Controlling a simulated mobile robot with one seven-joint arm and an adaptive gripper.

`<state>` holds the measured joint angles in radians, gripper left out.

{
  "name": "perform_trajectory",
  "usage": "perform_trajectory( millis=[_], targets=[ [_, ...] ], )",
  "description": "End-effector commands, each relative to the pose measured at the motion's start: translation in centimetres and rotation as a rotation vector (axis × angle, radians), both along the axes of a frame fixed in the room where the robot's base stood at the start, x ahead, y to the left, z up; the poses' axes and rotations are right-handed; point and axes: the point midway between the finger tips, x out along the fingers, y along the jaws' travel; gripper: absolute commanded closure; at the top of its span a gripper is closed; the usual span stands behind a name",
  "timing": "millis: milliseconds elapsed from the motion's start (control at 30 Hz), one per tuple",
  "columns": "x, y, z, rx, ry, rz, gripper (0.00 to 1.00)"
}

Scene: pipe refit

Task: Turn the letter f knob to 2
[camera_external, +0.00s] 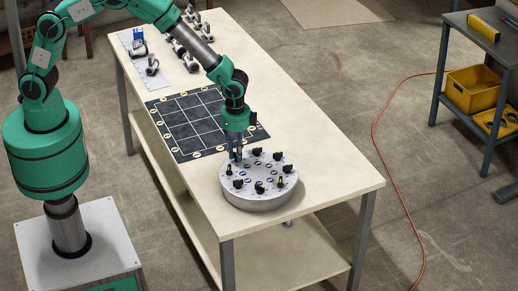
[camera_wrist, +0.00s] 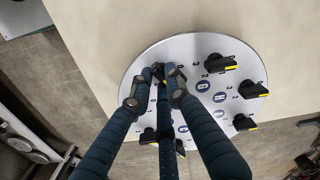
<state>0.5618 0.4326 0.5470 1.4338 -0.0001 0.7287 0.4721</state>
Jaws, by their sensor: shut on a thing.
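A round grey dial panel (camera_external: 264,203) sits on the near end of the table, with several black knobs around its top and round blue labels inside the ring. It fills the middle of the wrist view (camera_wrist: 195,52). My gripper (camera_external: 236,157) points down at the panel's far-left edge. In the wrist view my gripper (camera_wrist: 156,85) is shut on a black knob (camera_wrist: 158,69), mostly hidden between the fingertips. The letter by this knob is hidden or too small to read. Other knobs with yellow marks (camera_wrist: 220,63) (camera_wrist: 252,90) stand to the right.
A dark gridded mat (camera_external: 190,122) lies behind the panel. Several small pipe-like parts (camera_external: 152,66) stand at the table's far end. The pale tabletop (camera_external: 320,165) right of the panel is clear. A shelf with yellow bins (camera_external: 470,92) stands apart at the right.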

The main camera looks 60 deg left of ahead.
Motion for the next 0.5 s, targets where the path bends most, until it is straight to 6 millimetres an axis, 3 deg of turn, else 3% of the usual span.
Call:
perform_trajectory(
  millis=[500],
  targets=[
    [0.0,0.24,0.1,-0.001,-0.001,-0.49,1.0]
  ],
)
